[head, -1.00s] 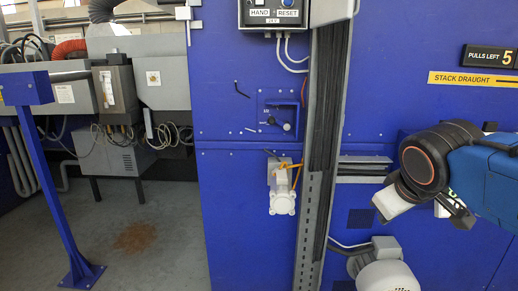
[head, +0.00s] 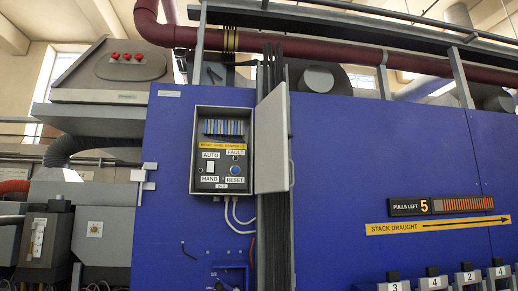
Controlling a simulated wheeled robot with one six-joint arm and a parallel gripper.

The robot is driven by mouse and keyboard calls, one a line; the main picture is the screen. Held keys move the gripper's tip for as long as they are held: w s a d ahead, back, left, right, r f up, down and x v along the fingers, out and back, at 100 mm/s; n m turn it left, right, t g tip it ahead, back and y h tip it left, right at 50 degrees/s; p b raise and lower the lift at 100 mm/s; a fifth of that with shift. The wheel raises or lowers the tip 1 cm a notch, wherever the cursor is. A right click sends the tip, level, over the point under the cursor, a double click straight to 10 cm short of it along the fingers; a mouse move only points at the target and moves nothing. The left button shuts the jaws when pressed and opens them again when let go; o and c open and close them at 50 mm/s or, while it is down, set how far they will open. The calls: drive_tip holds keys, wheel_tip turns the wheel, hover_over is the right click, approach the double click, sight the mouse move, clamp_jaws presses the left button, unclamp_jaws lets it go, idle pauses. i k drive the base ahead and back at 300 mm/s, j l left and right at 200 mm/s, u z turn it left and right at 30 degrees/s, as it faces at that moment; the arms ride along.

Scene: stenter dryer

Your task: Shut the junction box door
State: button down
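The grey junction box (head: 196,150) is on the blue panel, left of centre in the head view. Its door (head: 271,145) stands open at the box's right side, swung well away from the opening. A small handle (head: 292,175) shows on the door's right edge. Inside the open box are a row of terminals, an AUTO/HAND switch, a FAULT lamp and a blue RESET button. My gripper is not in view, so I cannot see what it holds.
Dark vertical cables (head: 276,235) run behind and below the door. White cables (head: 237,218) hang under the box. A "PULLS LEFT 5" display (head: 409,207) and a yellow STACK DRAUGHT label (head: 436,225) are to the right. Several numbered tags line the bottom right.

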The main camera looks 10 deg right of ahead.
sight(271, 160)
drive_tip(key=l+u, duration=0.15)
drive_tip(key=u, duration=1.5)
drive_tip(key=l+u, duration=0.35)
drive_tip(key=u, duration=0.15)
drive_tip(key=k+l+u, duration=0.2)
drive_tip(key=u, duration=0.3)
drive_tip(key=k+l+u, duration=0.2)
drive_tip(key=l+u, duration=0.25)
drive_tip(key=k+l+u, duration=0.1)
drive_tip(key=k+u, duration=0.2)
drive_tip(key=k, duration=0.25)
drive_tip(key=k+z, duration=0.55)
drive_tip(key=z, duration=0.15)
drive_tip(key=k+l+z, duration=0.2)
drive_tip(key=z, duration=0.15)
drive_tip(key=k+l+z, duration=0.5)
drive_tip(key=k+l, duration=0.05)
drive_tip(key=k, duration=0.1)
